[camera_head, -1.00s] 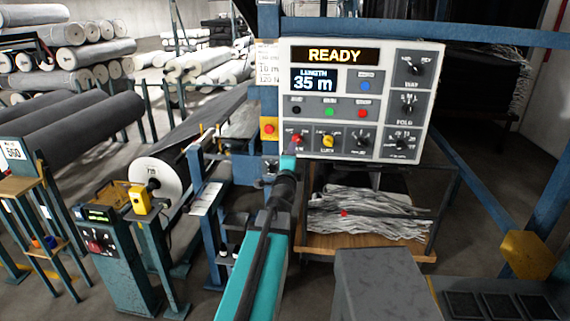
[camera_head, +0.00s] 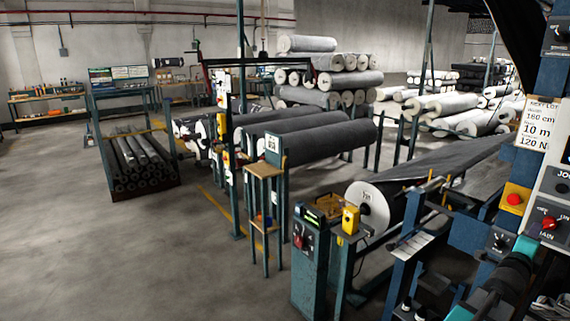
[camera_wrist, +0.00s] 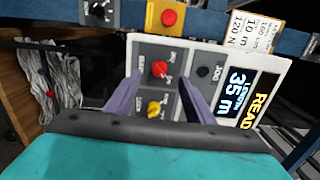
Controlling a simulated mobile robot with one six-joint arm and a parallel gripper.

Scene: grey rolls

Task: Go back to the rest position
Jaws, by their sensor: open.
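My gripper (camera_wrist: 160,80) shows in the wrist view with two purple-grey fingers apart and nothing between them. They face the control panel (camera_wrist: 225,65). The red knob (camera_wrist: 159,68) and the yellow knob (camera_wrist: 154,109) show in the gap between them; I cannot tell how far off they are. The panel's displays, turned sideways, show "READ" and "35 m". In the head view, the panel's left edge (camera_head: 558,185) shows at the far right. My teal arm is at the lower right there, and its fingers cannot be made out.
A red button on a yellow box (camera_head: 515,199) sits on the blue frame beside the panel. The floor at left is clear.

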